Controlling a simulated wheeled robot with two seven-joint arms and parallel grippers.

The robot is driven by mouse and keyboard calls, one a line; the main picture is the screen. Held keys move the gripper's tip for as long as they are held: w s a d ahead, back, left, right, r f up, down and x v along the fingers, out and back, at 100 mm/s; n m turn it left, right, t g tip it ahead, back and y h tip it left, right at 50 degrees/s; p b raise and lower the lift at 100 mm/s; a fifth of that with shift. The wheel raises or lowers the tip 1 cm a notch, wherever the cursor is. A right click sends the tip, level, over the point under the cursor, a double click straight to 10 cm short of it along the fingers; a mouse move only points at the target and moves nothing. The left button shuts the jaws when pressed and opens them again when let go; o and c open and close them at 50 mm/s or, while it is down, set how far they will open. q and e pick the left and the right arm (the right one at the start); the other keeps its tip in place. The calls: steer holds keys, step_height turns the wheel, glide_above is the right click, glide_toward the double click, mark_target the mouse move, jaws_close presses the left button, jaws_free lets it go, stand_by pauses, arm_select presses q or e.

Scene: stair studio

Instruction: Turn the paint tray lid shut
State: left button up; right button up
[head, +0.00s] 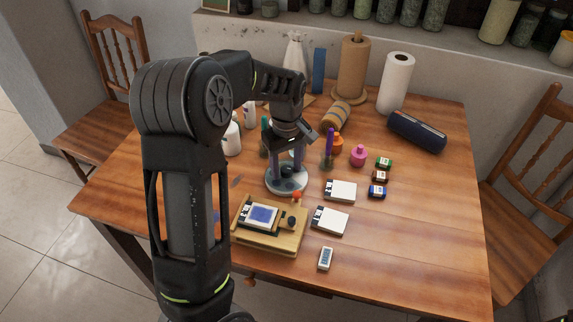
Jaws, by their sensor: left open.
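A round pale tray (287,190), which looks like the paint tray, lies on the wooden table near its middle. Its top shows blue-grey areas and a dark round part in the centre. I cannot tell how its lid is turned. My left gripper (286,164) points down right over the tray, its two fingers apart. I cannot tell whether the fingertips touch it. The gripper and wrist hide the tray's far side. My right gripper is not in view.
A wooden stand (268,240) with a framed blue piece sits just in front. Paper rolls (396,82) stand behind. The table's front right is clear.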

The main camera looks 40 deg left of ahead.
mark_target(287, 168)
arm_select(q)
step_height(287, 168, up, 8)
steer(key=shift+f, duration=0.1)
stand_by(0.4)
steer(key=shift+f, duration=0.1)
